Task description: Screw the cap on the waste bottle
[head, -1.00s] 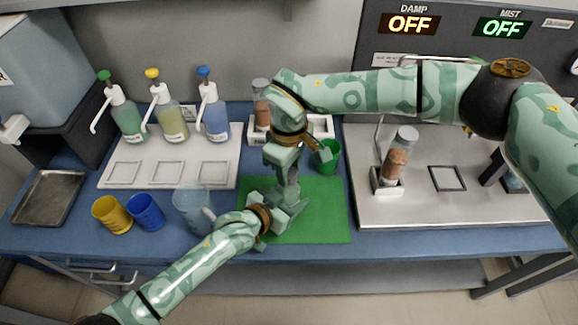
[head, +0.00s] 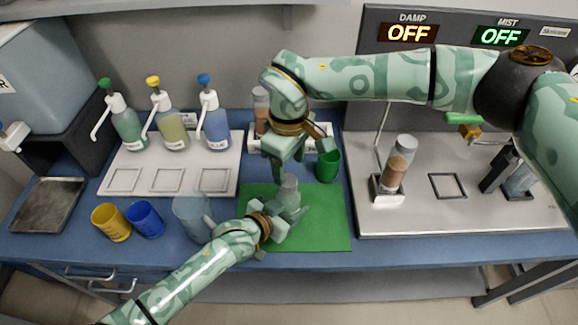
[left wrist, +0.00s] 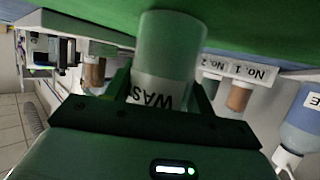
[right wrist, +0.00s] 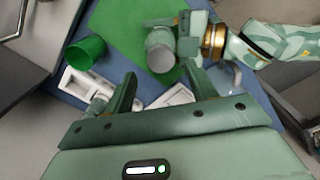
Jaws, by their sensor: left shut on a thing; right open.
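The waste bottle (head: 289,192) stands upright at the green mat, a clear bottle with a light grey top. Its label, partly readable as "WAS", shows in the left wrist view (left wrist: 165,60). My left gripper (head: 283,216) is shut on the bottle's side. My right gripper (head: 284,165) is open and empty, above and slightly behind the bottle. In the right wrist view, the bottle's round grey top (right wrist: 160,50) lies beyond the open fingers. I cannot tell whether that top is a seated cap.
A green cup (head: 328,165) stands right of the bottle. A white rack (head: 318,142) with a brown-filled bottle is behind. A clear jug (head: 190,215), a blue cup (head: 146,216) and a yellow cup (head: 111,222) stand left. The green mat's right part (head: 325,225) is free.

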